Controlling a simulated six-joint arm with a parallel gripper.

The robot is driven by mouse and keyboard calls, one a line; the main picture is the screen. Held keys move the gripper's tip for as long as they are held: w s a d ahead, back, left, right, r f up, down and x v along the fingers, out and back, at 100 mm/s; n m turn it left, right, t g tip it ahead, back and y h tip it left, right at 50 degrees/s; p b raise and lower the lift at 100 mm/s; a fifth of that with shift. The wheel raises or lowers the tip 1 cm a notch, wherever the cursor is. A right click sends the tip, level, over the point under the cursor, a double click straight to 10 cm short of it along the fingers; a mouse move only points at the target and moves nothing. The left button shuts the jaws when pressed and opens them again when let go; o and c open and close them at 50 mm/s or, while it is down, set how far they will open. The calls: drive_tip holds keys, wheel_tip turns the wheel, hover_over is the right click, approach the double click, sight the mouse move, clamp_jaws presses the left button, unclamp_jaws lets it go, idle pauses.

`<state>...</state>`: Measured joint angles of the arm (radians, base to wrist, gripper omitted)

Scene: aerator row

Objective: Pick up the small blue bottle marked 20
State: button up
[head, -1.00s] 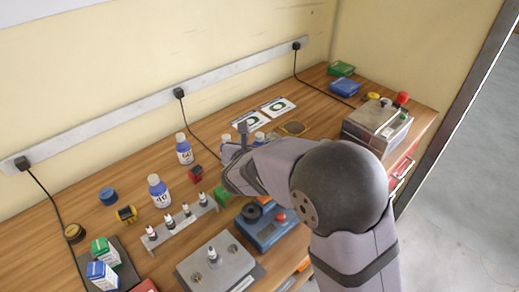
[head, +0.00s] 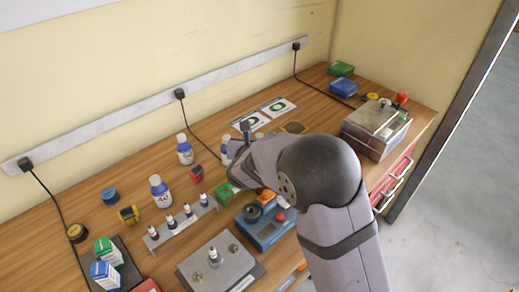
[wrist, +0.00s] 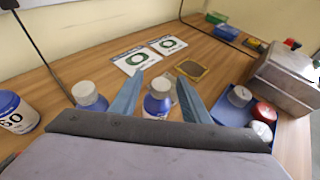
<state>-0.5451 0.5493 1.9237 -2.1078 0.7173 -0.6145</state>
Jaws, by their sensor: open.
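A bottle marked 60 (wrist: 15,112) stands at the far left of the wrist view. In the head view my arm hides the gripper's fingers.
Two more blue bottles (head: 185,150) (head: 160,191) stand left on the bench, near a rack of small vials (head: 180,222). A blue tray with knobs (wrist: 242,120) and a metal box (wrist: 284,78) lie right of the gripper. White cards (wrist: 130,59) lie behind.

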drive_tip(key=shift+p+x, duration=0.65)
drive_tip(key=shift+x, duration=1.4)
drive_tip(key=shift+s, duration=0.1)
clamp_jaws()
